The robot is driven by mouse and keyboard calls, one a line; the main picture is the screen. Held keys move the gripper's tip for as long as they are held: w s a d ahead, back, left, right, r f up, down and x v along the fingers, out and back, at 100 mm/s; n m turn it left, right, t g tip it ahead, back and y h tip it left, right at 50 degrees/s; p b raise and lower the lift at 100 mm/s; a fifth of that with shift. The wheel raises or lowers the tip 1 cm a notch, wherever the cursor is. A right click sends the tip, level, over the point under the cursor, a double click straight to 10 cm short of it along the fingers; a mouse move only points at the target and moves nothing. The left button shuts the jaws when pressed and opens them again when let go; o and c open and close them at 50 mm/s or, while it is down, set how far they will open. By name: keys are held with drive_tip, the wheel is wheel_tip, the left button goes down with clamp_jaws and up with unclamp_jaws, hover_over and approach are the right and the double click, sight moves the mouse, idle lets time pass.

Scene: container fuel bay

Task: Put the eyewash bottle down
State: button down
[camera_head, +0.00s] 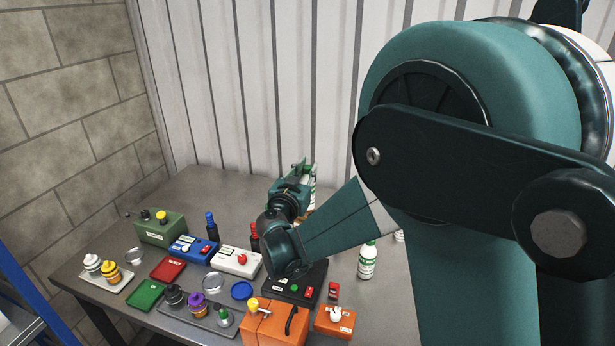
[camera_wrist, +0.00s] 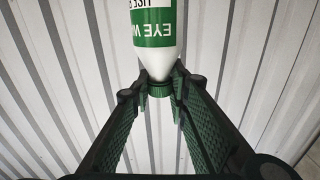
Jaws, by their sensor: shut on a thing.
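The eyewash bottle (camera_wrist: 155,38) is white with a green label reading upside down in the wrist view, with its green cap toward my wrist. My gripper (camera_wrist: 160,88) is shut on it at the neck and cap. In the head view my gripper (camera_head: 301,172) is over the back of the table, near the corrugated wall. Only a thin white and green strip of the held bottle (camera_head: 313,180) shows there. Its base is hidden, so I cannot tell whether it touches the table.
A similar white bottle with green cap (camera_head: 367,262) stands on the grey table (camera_head: 205,185) to the right. Left and front hold a green box (camera_head: 160,229), a blue box (camera_head: 193,250), a white box (camera_head: 237,262) and an orange case (camera_head: 272,328). The table's back left is clear.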

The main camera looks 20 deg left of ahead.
drive_tip(key=shift+f, duration=1.25)
drive_tip(key=c, duration=2.2)
unclamp_jaws()
drive_tip(key=s, duration=1.2)
drive_tip(key=shift+d, duration=0.15)
